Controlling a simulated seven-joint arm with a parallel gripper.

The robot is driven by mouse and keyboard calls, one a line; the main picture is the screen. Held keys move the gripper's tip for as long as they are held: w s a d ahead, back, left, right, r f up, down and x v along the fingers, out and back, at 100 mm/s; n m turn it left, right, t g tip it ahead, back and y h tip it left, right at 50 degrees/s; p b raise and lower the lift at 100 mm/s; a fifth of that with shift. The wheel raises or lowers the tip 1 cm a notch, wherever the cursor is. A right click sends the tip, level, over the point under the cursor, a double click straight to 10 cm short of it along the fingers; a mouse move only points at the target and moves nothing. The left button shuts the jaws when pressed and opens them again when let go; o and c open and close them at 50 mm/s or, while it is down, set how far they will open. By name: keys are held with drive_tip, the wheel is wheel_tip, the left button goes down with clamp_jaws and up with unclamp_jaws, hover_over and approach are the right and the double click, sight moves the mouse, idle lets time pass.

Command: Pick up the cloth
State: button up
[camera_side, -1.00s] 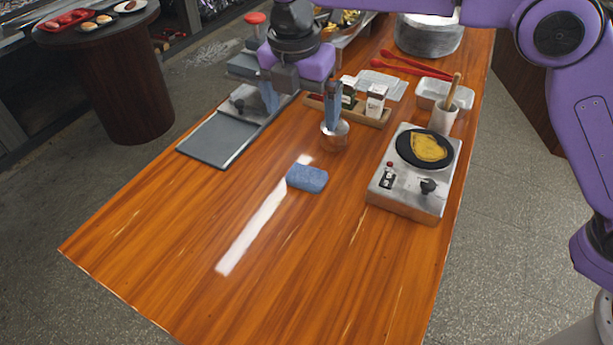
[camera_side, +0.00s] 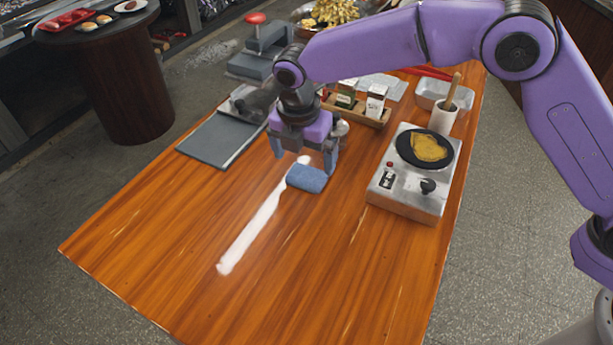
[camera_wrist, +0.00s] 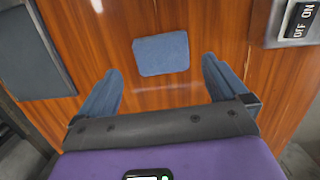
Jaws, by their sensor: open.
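The blue cloth (camera_side: 307,178) lies folded in a small pad on the wooden table. In the wrist view the cloth (camera_wrist: 161,54) lies beyond my fingertips, roughly centred between their lines. My gripper (camera_side: 305,158) is open and empty above the table, just behind the cloth in the side view, with one finger to each side. In the wrist view my gripper (camera_wrist: 160,75) shows both fingers spread wider than the cloth, with nothing between them. A gap to the cloth seems to remain, but its height is hard to tell.
A hot plate (camera_side: 412,190) with a black pan stands to the right. A grey board (camera_side: 222,140) lies to the left. A wooden tray of condiments (camera_side: 370,118) and a white cup (camera_side: 443,118) stand behind.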

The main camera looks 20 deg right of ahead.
sight(306, 174)
drive_tip(key=f, duration=0.5)
drive_tip(key=shift+w+d, duration=0.15)
drive_tip(key=shift+d, duration=0.1)
drive_tip(key=c, duration=0.9)
